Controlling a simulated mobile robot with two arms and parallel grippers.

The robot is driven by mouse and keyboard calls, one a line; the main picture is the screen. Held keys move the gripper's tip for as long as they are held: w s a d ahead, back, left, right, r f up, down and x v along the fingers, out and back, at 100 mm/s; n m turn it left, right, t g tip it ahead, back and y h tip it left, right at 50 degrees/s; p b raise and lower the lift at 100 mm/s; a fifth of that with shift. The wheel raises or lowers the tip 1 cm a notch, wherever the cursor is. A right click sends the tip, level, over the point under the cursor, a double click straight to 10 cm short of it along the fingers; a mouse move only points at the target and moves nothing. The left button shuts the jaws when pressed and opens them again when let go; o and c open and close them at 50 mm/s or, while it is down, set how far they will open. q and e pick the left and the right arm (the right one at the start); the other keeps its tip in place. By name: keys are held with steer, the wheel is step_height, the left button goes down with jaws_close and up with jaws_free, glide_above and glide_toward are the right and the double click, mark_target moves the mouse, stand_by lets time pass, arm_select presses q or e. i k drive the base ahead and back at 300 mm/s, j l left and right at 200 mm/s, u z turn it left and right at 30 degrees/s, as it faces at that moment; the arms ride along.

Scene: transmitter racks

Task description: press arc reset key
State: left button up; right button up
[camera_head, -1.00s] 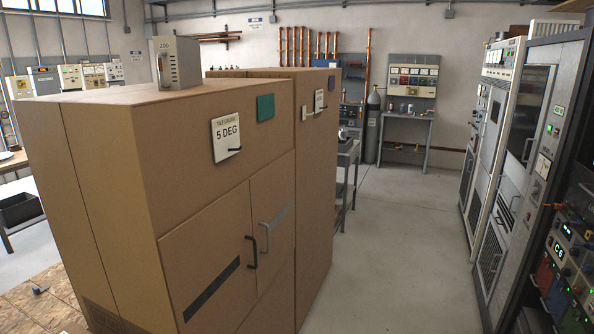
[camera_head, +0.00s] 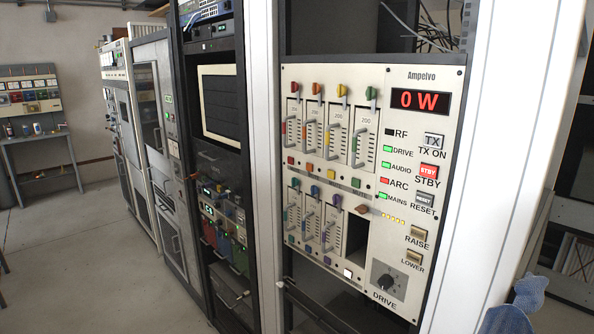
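The Ampelvo transmitter panel (camera_head: 372,95) faces me at the right of the head view. The grey reset key (camera_head: 424,199) is on its right side, with RESET printed below it. It sits under the red STBY key (camera_head: 429,170) and the TX ON key (camera_head: 433,140). The ARC lamp (camera_head: 384,181) glows red; the DRIVE, AUDIO and MAINS lamps glow green. The display (camera_head: 420,102) reads 0 W.
RAISE (camera_head: 417,232) and LOWER (camera_head: 413,256) keys and a DRIVE knob (camera_head: 386,282) sit below. A white rack post (camera_head: 500,150) stands to the right. Clear floor (camera_head: 85,260) lies at the left.

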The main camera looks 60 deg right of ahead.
mark_target(423, 199)
steer(key=z, duration=2.5)
